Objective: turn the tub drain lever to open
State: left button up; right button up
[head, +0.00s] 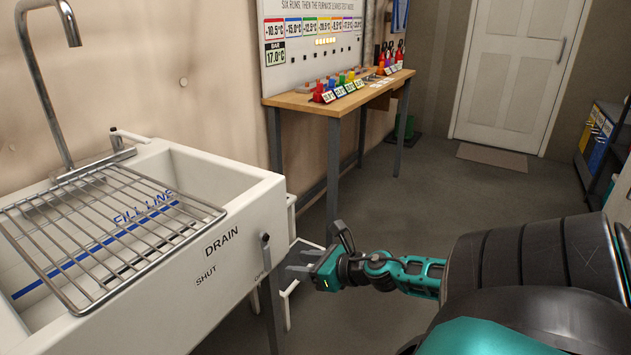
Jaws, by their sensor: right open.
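The white tub (205,262) stands at the left with "DRAIN" and "SHUT" printed on its front face. The drain lever (266,256) is a small grey bar with a dark round end, near the right end of that face. My left gripper is out of view.
A wire rack (105,230) lies across the tub under a tall metal tap (45,85). A wooden workbench (305,101) with coloured items stands along the wall behind. The grey floor (440,200) towards the white door (510,65) is clear. A dark shelf (605,140) stands at the right.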

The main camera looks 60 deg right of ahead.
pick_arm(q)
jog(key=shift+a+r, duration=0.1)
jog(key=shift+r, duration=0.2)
pick_arm(e)
jog(key=v, duration=0.3)
jog(key=shift+s+r, duration=0.1)
jog(key=shift+s, duration=0.05)
pick_arm(q)
jog(key=shift+p, duration=0.3)
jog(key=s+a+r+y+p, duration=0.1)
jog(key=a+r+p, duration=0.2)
jog(key=p, duration=0.6)
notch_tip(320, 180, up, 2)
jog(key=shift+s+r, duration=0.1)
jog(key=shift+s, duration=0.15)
pick_arm(e)
jog(key=s+a+m+g, duration=0.1)
jog(key=s+a+m, duration=0.2)
jog(key=a+m, duration=1.1)
jog(key=s+a+f+m+g+y, duration=0.1)
jog(key=s+a+m, duration=0.2)
jog(key=a+m, duration=1.2)
jog(key=m, duration=0.5)
jog(key=shift+a+f+g, duration=0.15)
jog(key=shift+a+g, duration=0.15)
jog(key=shift+g, duration=0.1)
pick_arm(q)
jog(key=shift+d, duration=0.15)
